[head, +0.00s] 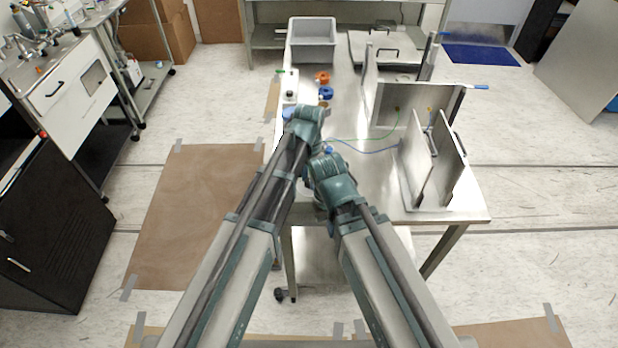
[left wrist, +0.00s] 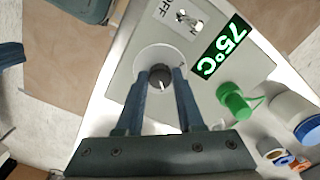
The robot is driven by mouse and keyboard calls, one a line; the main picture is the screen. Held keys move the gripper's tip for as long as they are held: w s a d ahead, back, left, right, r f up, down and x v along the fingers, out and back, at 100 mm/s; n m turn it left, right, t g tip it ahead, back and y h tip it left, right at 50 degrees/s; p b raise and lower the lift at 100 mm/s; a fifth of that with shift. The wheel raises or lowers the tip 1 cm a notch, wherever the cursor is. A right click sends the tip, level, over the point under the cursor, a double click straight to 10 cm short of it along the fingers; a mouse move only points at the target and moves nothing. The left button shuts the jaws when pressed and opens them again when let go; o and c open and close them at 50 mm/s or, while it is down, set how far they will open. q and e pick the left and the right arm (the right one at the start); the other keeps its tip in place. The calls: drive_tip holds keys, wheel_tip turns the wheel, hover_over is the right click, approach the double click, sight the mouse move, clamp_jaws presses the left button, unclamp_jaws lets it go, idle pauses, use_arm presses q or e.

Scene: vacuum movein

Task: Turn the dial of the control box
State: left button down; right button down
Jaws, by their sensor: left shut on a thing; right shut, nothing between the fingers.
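The grey control box (left wrist: 205,75) fills the middle of the left wrist view. It has a green-lit display (left wrist: 222,50) reading 75°C and a switch (left wrist: 187,18) by OFF/ON lettering. Its dark round dial (left wrist: 160,77) has a white pointer mark and sits on a pale disc. My left gripper (left wrist: 160,88) is shut on the dial, with a blue finger on either side. In the head view my left arm hides most of the box. My right gripper (head: 328,151) is lower and to the right in the head view, shut and empty; its fingers are mostly hidden.
An orange spool (head: 321,77), a blue spool (head: 326,93) and a grey bin (head: 312,42) stand farther back on the metal table (head: 345,110). Upright metal panels (head: 415,160) occupy its right side.

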use_arm(q)
drive_tip(key=shift+m, duration=0.4)
drive_tip(key=c, duration=0.5)
unclamp_jaws()
wheel_tip(320, 180, up, 14)
drive_tip(key=p, duration=1.4)
drive_tip(key=shift+f, duration=0.1)
